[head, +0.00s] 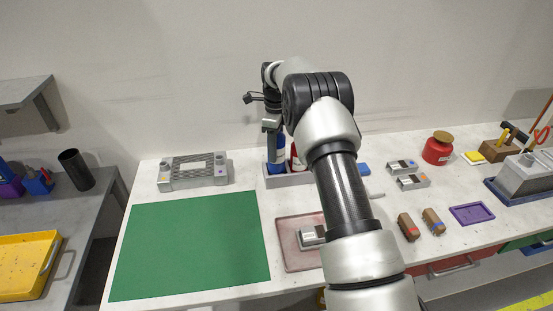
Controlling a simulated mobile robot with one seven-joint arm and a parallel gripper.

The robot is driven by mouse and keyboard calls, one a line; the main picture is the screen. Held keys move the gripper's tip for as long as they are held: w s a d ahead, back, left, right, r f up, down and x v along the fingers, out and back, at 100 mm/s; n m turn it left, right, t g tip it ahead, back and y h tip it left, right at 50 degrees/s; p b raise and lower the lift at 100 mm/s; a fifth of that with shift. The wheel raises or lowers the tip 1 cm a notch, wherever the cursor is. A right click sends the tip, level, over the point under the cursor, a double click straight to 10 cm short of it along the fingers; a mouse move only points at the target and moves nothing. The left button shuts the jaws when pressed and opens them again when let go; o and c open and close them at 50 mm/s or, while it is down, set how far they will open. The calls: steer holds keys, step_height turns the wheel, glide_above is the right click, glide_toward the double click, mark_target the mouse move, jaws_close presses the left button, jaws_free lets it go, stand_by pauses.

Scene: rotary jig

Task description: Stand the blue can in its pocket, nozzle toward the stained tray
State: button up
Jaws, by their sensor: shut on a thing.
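My gripper (271,143) points down over a grey pocketed holder (290,181) near the back wall. It is shut on the blue can (281,150), which is upright, at or just above the holder's left part. My gripper and arm hide much of the can. I cannot tell which way its nozzle points or whether its base is seated in a pocket. A red can (297,158) stands just right of it in the holder. The stained tray (285,250), pinkish, lies in front of the holder with a grey device (312,236) on it; my arm covers its right side.
A grey jig block (193,172) stands left of the holder, behind a clear green mat (190,245). Right of my arm are grey devices (403,167), a red pot (437,149), brown blocks (409,226) and a purple tray (472,214).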

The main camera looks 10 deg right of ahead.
step_height(320, 180, down, 4)
steer(key=shift+f, duration=0.1)
steer(key=shift+f, duration=0.1)
steer(key=o, duration=1.3)
